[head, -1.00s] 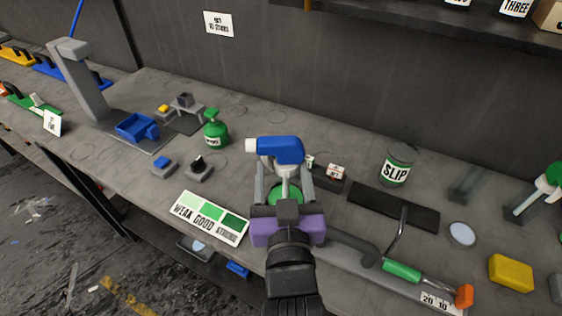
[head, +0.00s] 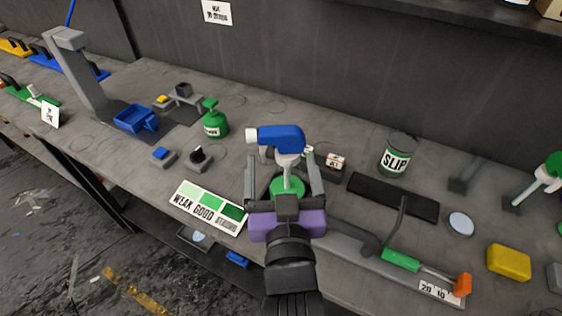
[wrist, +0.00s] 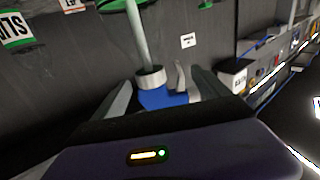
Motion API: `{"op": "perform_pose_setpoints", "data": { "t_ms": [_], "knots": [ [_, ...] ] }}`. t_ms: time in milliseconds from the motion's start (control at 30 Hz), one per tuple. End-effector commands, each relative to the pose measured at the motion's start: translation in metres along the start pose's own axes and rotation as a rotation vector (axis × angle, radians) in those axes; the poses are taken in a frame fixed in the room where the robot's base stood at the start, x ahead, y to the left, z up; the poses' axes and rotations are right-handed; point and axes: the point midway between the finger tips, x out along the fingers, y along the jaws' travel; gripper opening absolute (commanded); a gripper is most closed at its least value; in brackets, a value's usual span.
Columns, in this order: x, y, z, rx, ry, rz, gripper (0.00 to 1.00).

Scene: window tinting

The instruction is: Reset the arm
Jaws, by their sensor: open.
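My gripper (head: 282,168) is open in the middle of the head view, at the end of my arm with its purple body. Its two fingers stand on either side of a spray bottle with a blue trigger head (head: 280,138), a pale neck and a green lower part (head: 289,187). In the head view there are gaps between the fingers and the bottle. The bottle looks upright; its base is partly hidden by the gripper. The wrist view also shows the blue head (wrist: 162,98) between the fingers.
A green bottle (head: 214,120) and small blocks stand to the left, behind a WEAK GOOD card (head: 208,207). To the right are a SLIP can (head: 398,153), a black mat (head: 393,198), a green-handled tool (head: 401,260) and a yellow block (head: 509,262).

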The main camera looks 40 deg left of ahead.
Motion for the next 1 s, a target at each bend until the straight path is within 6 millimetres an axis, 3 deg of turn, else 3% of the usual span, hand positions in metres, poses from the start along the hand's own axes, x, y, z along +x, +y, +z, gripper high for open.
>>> {"op": "perform_pose_setpoints", "data": {
  "t_ms": [200,400,767,933,1000],
  "knots": [
    [-0.037,0.001,0.003,0.002,-0.001,0.001,0.86],
    [-0.061,0.000,0.002,0.002,-0.001,-0.001,0.86],
    [-0.067,-0.001,-0.002,-0.003,0.009,-0.002,0.86],
    [-0.072,-0.003,-0.031,-0.009,0.118,-0.018,0.86],
    [-0.085,0.003,-0.032,-0.008,0.158,-0.013,0.86]
  ]
}}
